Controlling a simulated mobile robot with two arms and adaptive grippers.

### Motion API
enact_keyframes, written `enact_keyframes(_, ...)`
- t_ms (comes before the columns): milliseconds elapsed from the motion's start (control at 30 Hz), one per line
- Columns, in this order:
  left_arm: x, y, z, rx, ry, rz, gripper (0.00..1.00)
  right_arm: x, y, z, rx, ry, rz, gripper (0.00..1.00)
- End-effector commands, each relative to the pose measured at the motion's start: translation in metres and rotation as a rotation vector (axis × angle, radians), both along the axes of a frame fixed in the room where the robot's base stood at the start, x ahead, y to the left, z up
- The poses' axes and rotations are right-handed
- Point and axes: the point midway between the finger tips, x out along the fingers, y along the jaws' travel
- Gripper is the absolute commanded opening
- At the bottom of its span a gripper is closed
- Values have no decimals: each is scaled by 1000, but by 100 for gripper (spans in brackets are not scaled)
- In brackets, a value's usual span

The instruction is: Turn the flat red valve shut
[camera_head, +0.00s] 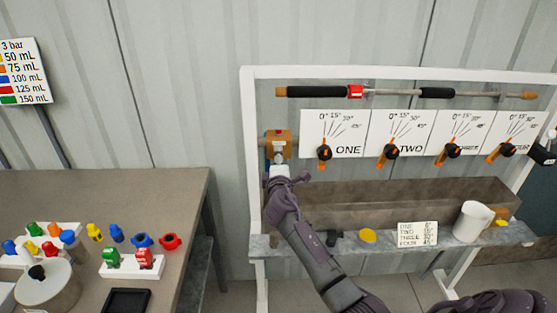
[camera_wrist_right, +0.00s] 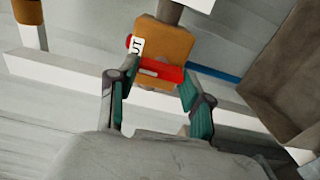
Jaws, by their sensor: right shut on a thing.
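The flat red valve (camera_wrist_right: 165,72) shows in the right wrist view as a red bar across the front of an orange-brown block (camera_wrist_right: 168,38). A white label (camera_wrist_right: 137,45) reading "UT" sits beside it. My right gripper (camera_wrist_right: 159,88) has one teal-padded finger at each end of the red bar and is shut on it. In the head view my right gripper (camera_head: 279,168) is at the orange-brown block (camera_head: 279,141) at the left end of the white frame, and it hides most of the valve. My left gripper is not in view.
Dial panels ONE to FOUR with orange-and-black levers (camera_head: 324,152) hang right of the block. A brown trough (camera_head: 400,200) and a grey shelf (camera_head: 350,246) with a white cup (camera_head: 472,222) lie below. A table (camera_head: 150,190) with coloured valves stands left.

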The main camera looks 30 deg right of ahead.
Motion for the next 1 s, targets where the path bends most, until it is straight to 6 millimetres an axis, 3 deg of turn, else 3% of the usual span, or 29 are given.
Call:
enact_keyframes(100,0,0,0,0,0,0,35,0,0,1,-5,0,0,15)
enact_keyframes(133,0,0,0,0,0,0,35,0,0,1,-5,0,0,51)
enact_keyframes(267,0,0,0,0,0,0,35,0,0,1,-3,-1,0,73)
enact_keyframes(667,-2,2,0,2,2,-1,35,-4,2,-1,-1,1,0,75)
enact_keyframes(1000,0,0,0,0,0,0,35,-56,34,-1,1,0,1,75)
